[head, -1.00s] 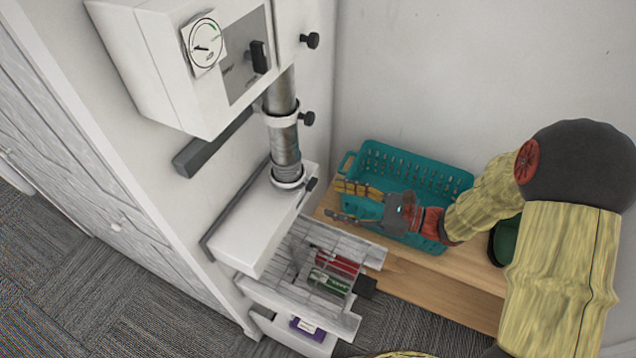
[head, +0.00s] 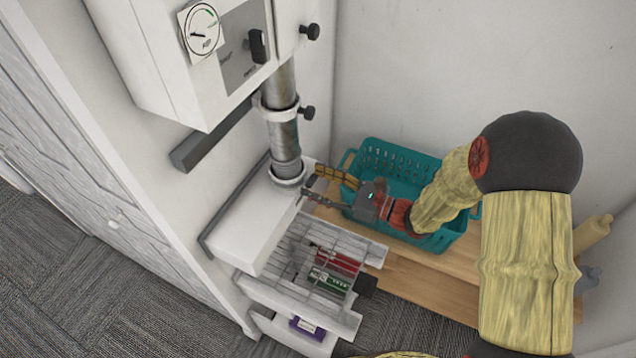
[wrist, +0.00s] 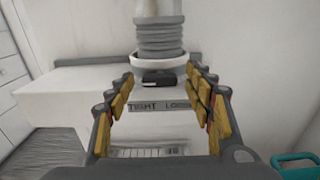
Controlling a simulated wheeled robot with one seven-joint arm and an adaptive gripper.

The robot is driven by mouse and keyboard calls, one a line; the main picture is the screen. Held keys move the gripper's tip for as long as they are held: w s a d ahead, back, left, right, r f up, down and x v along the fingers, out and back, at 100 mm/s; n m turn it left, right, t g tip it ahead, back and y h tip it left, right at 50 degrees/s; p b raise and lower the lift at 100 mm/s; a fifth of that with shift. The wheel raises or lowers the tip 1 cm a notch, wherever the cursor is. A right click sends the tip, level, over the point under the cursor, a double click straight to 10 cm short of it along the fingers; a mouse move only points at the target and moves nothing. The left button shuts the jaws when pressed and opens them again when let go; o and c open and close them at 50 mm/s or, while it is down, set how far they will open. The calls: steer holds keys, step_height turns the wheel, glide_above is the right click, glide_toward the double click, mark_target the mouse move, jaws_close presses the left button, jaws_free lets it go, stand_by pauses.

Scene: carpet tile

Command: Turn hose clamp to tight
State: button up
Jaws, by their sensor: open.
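The hose clamp is a pale ring (head: 288,177) around the foot of the grey ribbed hose (head: 284,140), where it meets a white box. In the wrist view the ring (wrist: 160,65) carries a dark handle (wrist: 163,77) on its front, lying roughly level. A label (wrist: 160,106) below reads TIGHT on the left and LOOSE on the right. My gripper (head: 312,183) is open, its fingers pointing at the clamp. In the wrist view the handle shows between my two fingertips (wrist: 161,80). I cannot tell whether they touch it.
A teal basket (head: 385,158) stands on a wooden bench behind and below my gripper. A wire rack (head: 300,250) with red and green items sits below the white box (head: 240,220). Above is a white cabinet with a gauge (head: 202,30).

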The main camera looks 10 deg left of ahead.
steer(key=c, duration=1.1)
steer(key=shift+c, duration=0.3)
